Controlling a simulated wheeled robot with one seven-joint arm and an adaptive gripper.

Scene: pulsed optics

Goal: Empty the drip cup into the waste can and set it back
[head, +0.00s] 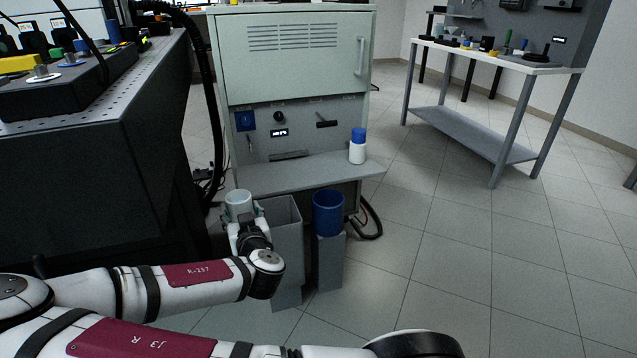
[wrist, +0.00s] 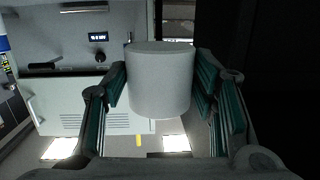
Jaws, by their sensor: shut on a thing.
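My gripper (head: 246,226) is shut on a pale, round cup (head: 239,201). The cup looks about upright in the head view, at the left edge of a tall grey open-topped bin (head: 287,245). In the wrist view the cup (wrist: 160,85) sits between both finger pads (wrist: 160,92), and its contents do not show. A blue open container (head: 328,214) stands on a grey pedestal (head: 328,262) just right of the bin. I cannot tell for certain which of these two is the waste can.
A grey cabinet (head: 290,75) with a protruding shelf (head: 300,175) stands behind the bin. A white bottle with a blue cap (head: 357,147) is on the shelf. A dark optical bench (head: 85,150) is close on the left. The floor at right is clear (head: 470,260).

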